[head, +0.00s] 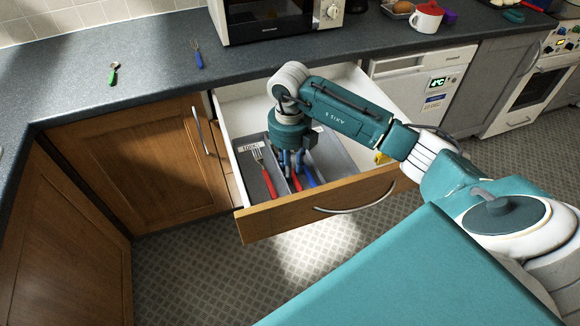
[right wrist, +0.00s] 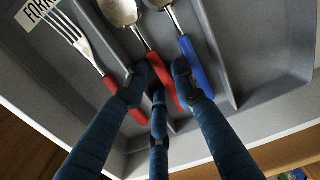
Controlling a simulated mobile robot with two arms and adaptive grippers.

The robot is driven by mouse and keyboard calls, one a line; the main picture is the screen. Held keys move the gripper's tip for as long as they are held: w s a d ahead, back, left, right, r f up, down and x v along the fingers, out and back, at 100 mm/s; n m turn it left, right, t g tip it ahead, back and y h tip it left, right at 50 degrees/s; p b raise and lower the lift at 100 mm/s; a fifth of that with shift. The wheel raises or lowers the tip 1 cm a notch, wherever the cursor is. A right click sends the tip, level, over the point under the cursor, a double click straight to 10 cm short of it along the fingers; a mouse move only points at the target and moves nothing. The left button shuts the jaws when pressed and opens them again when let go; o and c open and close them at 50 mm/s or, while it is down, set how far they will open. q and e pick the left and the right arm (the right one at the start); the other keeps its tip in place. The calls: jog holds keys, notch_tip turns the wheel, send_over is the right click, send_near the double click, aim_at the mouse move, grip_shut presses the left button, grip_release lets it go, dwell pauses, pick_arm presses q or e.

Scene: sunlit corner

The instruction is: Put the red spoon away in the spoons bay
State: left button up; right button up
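The red spoon (right wrist: 122,12) is in the right wrist view, over or in the tray bay beside the fork bay; its red handle runs between my right gripper's fingers. My right gripper (head: 292,158) points down into the open drawer (head: 290,212). In the right wrist view its fingertips (right wrist: 160,75) are close on both sides of the handle; whether they press on it or stand just apart is unclear. A blue-handled spoon (right wrist: 193,62) lies right of it. The spoons label is not visible. My left gripper is not in view.
A red-handled fork (right wrist: 72,32) lies in the left bay, labelled for forks (head: 250,147), just beside my fingers. Thin dividers separate the bays. On the counter lie a green-handled utensil (head: 114,73) and a blue-handled fork (head: 198,55). A microwave (head: 268,20) stands behind the drawer.

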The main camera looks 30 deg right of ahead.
jog(key=shift+r, duration=0.45)
notch_tip(320, 180, up, 12)
jog(key=shift+f+b, duration=0.2)
jog(key=shift+b, duration=0.25)
